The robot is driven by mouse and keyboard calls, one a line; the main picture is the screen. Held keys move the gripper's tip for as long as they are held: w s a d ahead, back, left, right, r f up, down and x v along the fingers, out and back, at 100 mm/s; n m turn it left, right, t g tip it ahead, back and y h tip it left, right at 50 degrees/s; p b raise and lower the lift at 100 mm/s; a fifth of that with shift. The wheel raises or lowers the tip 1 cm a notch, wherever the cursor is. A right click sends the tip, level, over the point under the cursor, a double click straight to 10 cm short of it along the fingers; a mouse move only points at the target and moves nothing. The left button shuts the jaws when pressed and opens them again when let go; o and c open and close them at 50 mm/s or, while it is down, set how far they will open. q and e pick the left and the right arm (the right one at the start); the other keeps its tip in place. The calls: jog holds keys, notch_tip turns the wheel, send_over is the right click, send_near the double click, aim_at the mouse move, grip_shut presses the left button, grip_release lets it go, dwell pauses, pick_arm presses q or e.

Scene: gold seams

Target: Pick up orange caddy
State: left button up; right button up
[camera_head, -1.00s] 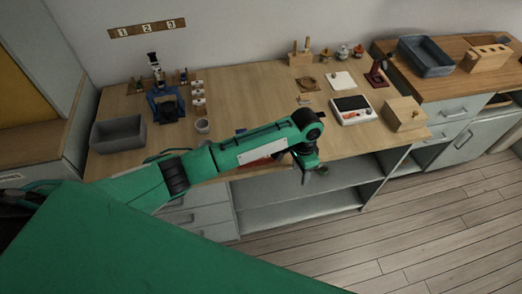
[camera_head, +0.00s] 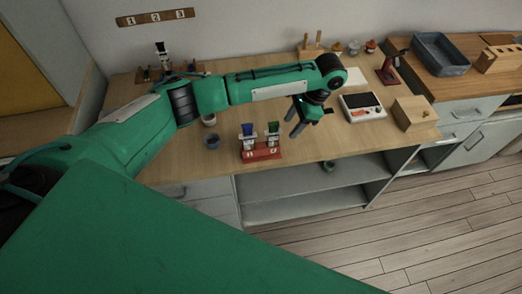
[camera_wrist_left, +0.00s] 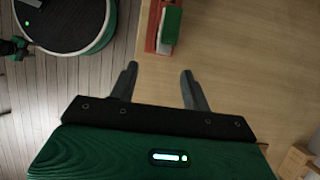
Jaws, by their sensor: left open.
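The orange caddy (camera_head: 262,153), which looks red-orange, stands upright near the front edge of the table. It holds a blue-topped item (camera_head: 247,130) and a green-topped item (camera_head: 273,128). My left gripper (camera_head: 294,122) is open and empty, above the table to the right of the caddy and apart from it. In the left wrist view the caddy (camera_wrist_left: 152,28) is at the top, beyond the open fingertips (camera_wrist_left: 159,70), with the green part beside it. The caddy's far end is cut off there. My right gripper is not in view.
A dark cup (camera_head: 212,140) stands left of the caddy, with a light cup (camera_head: 209,119) behind it. A white device (camera_head: 362,106) and a wooden box (camera_head: 414,114) are to the right. My left arm hides much of the table's back.

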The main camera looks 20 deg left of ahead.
aim_at(278, 144)
pick_arm(q)
jog(key=p+x, duration=0.2)
jog(key=x, duration=0.6)
jog(key=shift+f, duration=0.15)
jog(key=shift+s+a+f, duration=0.15)
jog(key=shift+f, duration=0.3)
jog(key=shift+c, duration=0.2)
jog(key=c, duration=1)
